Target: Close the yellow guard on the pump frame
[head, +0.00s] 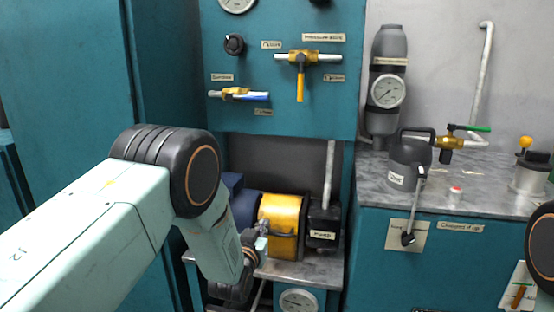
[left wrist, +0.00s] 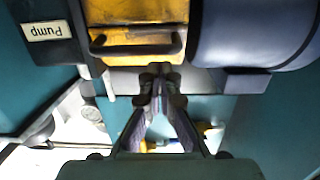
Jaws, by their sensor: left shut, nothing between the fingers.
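The yellow guard (head: 284,212) sits between the dark blue motor (head: 240,199) and the black pump block (head: 322,222) on the pump frame. It curves over the gap between them; I cannot tell if it is fully closed. Its dark bar handle shows on its front. In the left wrist view, which looks inverted, the guard (left wrist: 138,38) is at the top with its handle (left wrist: 135,49) along the near edge. My left gripper (head: 262,243) is shut and empty, its fingertips (left wrist: 157,70) close to the handle. I cannot tell whether they touch it. My right gripper is not shown.
The teal panel above carries a yellow-handled valve (head: 300,80), a blue-handled valve (head: 245,96) and a black knob (head: 235,44). A gauge (head: 299,301) is below the frame's shelf. A worktop (head: 460,190) with a dark canister (head: 408,165) stands at the right. A teal cabinet (head: 70,80) borders the left.

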